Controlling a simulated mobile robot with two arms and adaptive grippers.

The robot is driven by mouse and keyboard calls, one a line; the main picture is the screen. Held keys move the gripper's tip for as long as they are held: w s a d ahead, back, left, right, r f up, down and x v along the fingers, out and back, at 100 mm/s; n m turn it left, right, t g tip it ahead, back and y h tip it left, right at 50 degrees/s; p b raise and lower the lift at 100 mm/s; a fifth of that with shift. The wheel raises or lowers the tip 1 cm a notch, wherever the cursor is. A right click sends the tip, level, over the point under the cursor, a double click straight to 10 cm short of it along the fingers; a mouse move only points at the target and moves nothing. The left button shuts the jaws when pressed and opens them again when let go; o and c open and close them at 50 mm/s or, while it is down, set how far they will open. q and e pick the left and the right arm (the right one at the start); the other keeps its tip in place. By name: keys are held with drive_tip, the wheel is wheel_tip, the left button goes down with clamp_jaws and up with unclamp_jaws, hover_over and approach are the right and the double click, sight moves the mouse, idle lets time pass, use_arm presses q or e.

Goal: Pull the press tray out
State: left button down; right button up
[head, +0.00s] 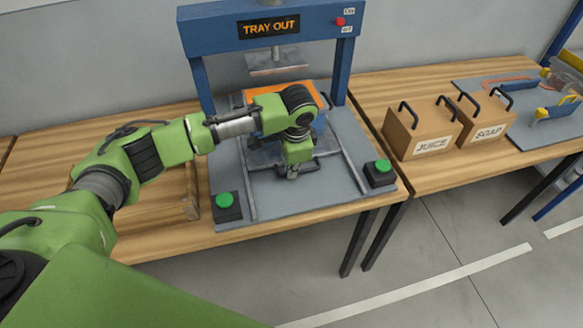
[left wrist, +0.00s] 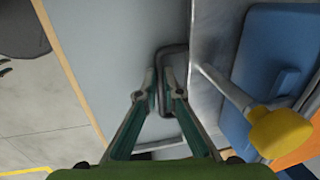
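The press tray (head: 262,158) is a grey metal plate between two rails on the grey press bed, below the blue press frame (head: 196,83). Its dark loop handle (head: 313,167) is on the near side, partly hidden by my arm; it also shows in the left wrist view (left wrist: 188,127). My left gripper (head: 293,174) is down at the handle. In the left wrist view its fingertips (left wrist: 159,78) are close together, one on each side of the handle's bar. A blue block with an orange top (head: 318,92) is on the tray, partly hidden. My right gripper is out of view.
The display (head: 268,27) reads TRAY OUT. Green-buttoned boxes stand at the left (head: 227,205) and right (head: 380,173) front corners. A yellow knob (left wrist: 281,133) on a grey stem is near the handle. JUICE (head: 422,127) and SOAP (head: 487,119) boxes stand right. The bed before the handle is clear.

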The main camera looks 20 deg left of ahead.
use_arm(q)
drive_tip(key=shift+s+d+r+p, duration=0.1)
drive_tip(key=shift+s+d+p, duration=0.15)
drive_tip(key=shift+p, duration=0.2)
drive_tip(key=s+d+p, duration=0.2)
drive_tip(key=s+p, duration=0.1)
drive_tip(key=s+d+p, duration=0.2)
drive_tip(key=s+p, duration=0.1)
drive_tip(key=s, duration=0.1)
drive_tip(key=s+d+p, duration=0.3)
drive_tip(key=s, duration=0.1)
drive_tip(key=shift+s+d+p, duration=0.3)
drive_tip(key=shift+s+d, duration=0.05)
drive_tip(key=c, duration=2.2)
unclamp_jaws()
drive_tip(key=shift+w, duration=0.1)
drive_tip(key=shift+o, duration=0.2)
wheel_tip(320, 180, up, 12)
drive_tip(key=s+d, duration=0.1)
drive_tip(key=shift+s+f, duration=0.25)
drive_tip(key=shift+s, duration=0.15)
